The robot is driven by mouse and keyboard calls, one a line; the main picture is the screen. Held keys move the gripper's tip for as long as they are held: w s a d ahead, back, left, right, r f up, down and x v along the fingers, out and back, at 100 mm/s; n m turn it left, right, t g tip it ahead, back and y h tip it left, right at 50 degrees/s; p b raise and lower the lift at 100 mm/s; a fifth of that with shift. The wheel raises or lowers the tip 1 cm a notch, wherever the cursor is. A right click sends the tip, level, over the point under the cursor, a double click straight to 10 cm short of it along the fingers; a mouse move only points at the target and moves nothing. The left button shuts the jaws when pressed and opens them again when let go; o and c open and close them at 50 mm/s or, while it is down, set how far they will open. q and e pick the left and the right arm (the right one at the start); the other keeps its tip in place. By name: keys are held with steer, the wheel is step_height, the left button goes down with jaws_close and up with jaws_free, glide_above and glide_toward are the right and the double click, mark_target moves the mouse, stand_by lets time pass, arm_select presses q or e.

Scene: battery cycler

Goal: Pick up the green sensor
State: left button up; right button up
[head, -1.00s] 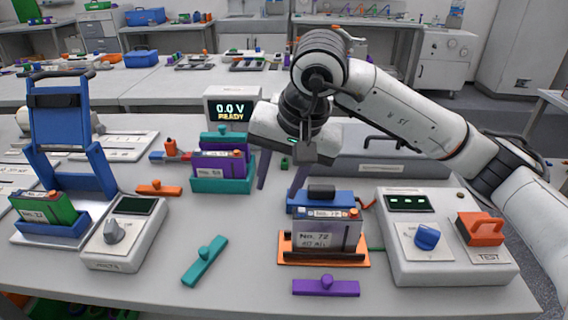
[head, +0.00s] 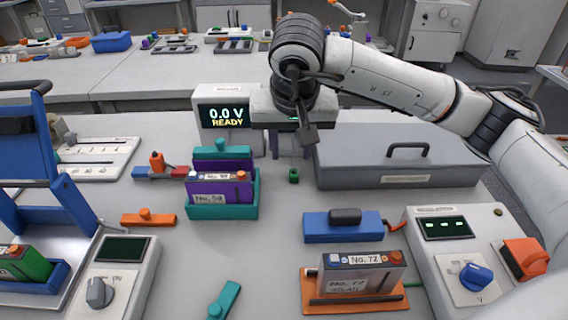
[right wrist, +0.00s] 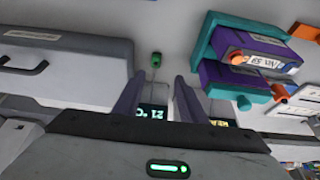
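The green sensor (head: 294,175) is a small green piece on the grey table, left of the long grey case. It also shows in the right wrist view (right wrist: 156,58), with a thin lead running from it. My right gripper (head: 290,153) is above and behind it in the head view, partly hidden by its own wrist. In the right wrist view its two purple fingers (right wrist: 159,76) are apart with nothing held between them. The sensor appears just beyond their tips, between their lines. My left gripper is not in view.
The grey case (head: 400,165) stands to the right, close to the sensor. A teal holder (head: 222,212) with a purple battery stands to the left. A blue block (head: 343,228) and battery No. 72 (head: 362,275) are in front.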

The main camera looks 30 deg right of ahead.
mark_target(294, 172)
steer(key=f, duration=0.3)
steer(key=shift+w+d, duration=0.15)
steer(key=shift+d, duration=0.25)
steer(key=x, duration=0.3)
steer(key=p+x, duration=0.1)
steer(key=x, duration=0.2)
steer(key=shift+d, duration=0.25)
steer(key=shift+r, duration=0.1)
jaws_close()
